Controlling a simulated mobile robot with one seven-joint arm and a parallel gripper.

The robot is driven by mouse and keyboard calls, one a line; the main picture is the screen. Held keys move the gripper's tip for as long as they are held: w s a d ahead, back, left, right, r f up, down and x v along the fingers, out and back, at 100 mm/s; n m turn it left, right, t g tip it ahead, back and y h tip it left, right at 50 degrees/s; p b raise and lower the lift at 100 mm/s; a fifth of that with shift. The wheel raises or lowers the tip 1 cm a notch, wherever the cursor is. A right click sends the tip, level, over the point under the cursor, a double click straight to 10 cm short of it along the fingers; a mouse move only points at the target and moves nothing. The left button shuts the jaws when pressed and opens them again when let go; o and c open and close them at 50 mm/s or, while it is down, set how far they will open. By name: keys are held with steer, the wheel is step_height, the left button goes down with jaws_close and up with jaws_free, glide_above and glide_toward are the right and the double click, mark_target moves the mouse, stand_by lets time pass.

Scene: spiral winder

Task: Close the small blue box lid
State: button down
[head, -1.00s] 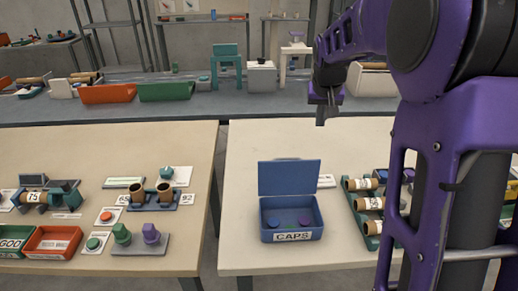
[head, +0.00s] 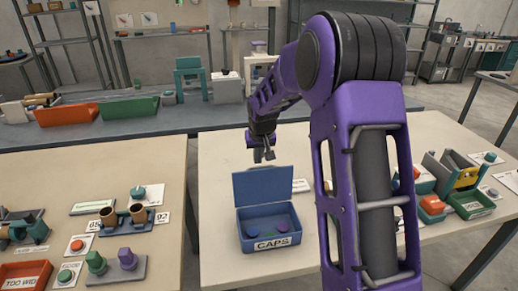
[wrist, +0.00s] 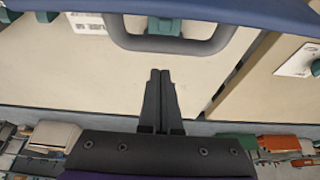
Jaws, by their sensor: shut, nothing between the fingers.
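The small blue box (head: 245,240) stands on the right-hand table with a CAPS label on its front. Its lid (head: 263,184) is open and stands upright at the back of the box. Round blue caps (head: 281,224) and a purple cap lie inside. My gripper (head: 264,157) is just behind and above the lid's top edge in the head view; I cannot tell whether it touches. In the wrist view its fingers (wrist: 160,73) are together and empty. A blue band crosses the top of that view; I cannot tell whether it is the lid.
The left table (head: 50,190) holds a cylinder holder (head: 130,219), buttons and knobs. Coloured holders and trays (head: 470,203) stand right of my arm. A back bench (head: 120,120) carries red and green bins. Bare tabletop lies left of the box.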

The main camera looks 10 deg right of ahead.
mark_target(262, 182)
steer(key=shift+s+r, duration=0.25)
steer(key=shift+s, duration=0.4)
steer(key=shift+s+r, duration=0.25)
steer(key=shift+s, duration=0.4)
steer(key=shift+s+r, duration=0.25)
steer(key=shift+s, duration=0.4)
steer(key=shift+b, duration=0.35)
